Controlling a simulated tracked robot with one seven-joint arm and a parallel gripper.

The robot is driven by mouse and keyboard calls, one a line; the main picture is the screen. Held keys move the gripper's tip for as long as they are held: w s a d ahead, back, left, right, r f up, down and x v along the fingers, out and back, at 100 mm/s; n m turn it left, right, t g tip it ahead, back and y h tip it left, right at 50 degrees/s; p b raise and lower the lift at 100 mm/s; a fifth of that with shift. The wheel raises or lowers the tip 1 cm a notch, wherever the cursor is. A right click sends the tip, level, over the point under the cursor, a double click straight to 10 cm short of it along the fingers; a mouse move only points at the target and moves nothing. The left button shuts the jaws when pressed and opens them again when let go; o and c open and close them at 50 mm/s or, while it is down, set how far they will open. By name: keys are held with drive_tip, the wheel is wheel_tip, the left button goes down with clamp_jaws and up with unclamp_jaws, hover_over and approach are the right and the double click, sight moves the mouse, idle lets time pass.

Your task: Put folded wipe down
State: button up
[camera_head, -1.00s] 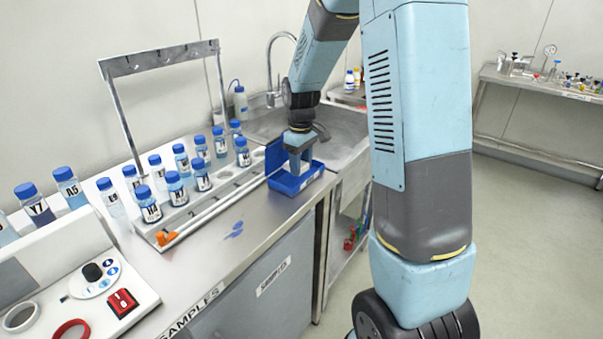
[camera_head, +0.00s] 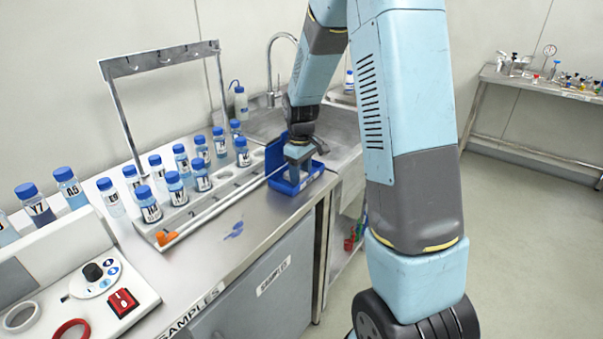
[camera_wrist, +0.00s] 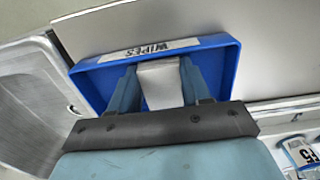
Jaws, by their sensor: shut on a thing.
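My gripper (camera_wrist: 160,82) is shut on the folded wipe (camera_wrist: 161,84), a white-grey pad between the two blue-grey fingers in the wrist view. The gripper and wipe are over the blue tray (camera_wrist: 222,62), whose rim carries a label reading WIPES. In the head view my gripper (camera_head: 295,176) is down at the blue tray (camera_head: 316,172) on the steel counter beside the sink. The wipe is hidden there by the gripper and tray. I cannot tell whether the wipe touches the tray floor.
The sink (camera_head: 340,130) lies behind and right. A blue smear (camera_head: 235,229) marks the counter front. A control panel (camera_head: 75,290) is at the lower left.

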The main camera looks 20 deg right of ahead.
sight(301, 175)
drive_tip(key=shift+s+f, duration=0.35)
drive_tip(key=shift+f, duration=0.25)
drive_tip(key=o, duration=1)
drive_tip(key=shift+a, duration=0.1)
drive_tip(key=shift+w+r, duration=0.1)
drive_tip(key=shift+r, duration=0.3)
wheel_tip(301, 175, up, 13)
drive_tip(key=s+r+m+t, duration=0.35)
drive_tip(key=s+r, duration=0.65)
drive_tip(key=s, duration=0.4)
drive_tip(key=s+m, duration=0.1)
drive_tip(key=s, duration=0.3)
drive_tip(key=s+r+m+t, duration=0.1)
drive_tip(key=s, duration=0.4)
drive_tip(key=s+m+t, duration=0.1)
drive_tip(key=s, duration=0.3)
drive_tip(key=shift+s+d+r+m, duration=0.25)
drive_tip(key=shift+s+m, duration=0.1)
drive_tip(key=shift+s, duration=0.05)
